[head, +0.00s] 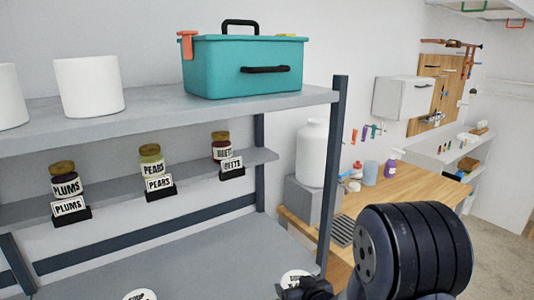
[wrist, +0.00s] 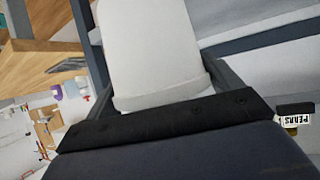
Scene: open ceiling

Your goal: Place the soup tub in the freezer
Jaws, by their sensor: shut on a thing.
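My gripper (head: 310,290) is at the bottom edge of the head view, mostly cut off, beside a white round-lidded soup tub (head: 296,278) with dark lettering. In the wrist view the dark gripper (wrist: 170,115) is shut on a white tub (wrist: 150,50), which fills the upper middle. The tub's lower part is hidden behind the gripper. Another white lid with "SOUP" lettering (head: 139,295) shows at the bottom edge, left of my gripper. I cannot identify a freezer in either view.
A grey shelf rack holds a teal chest (head: 243,68) and white canisters (head: 88,86) on top, with labelled jars of plums, pears and beets (head: 222,146) below. Its dark post (head: 333,170) stands close to my gripper. A wooden workbench (head: 390,195) is behind at right.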

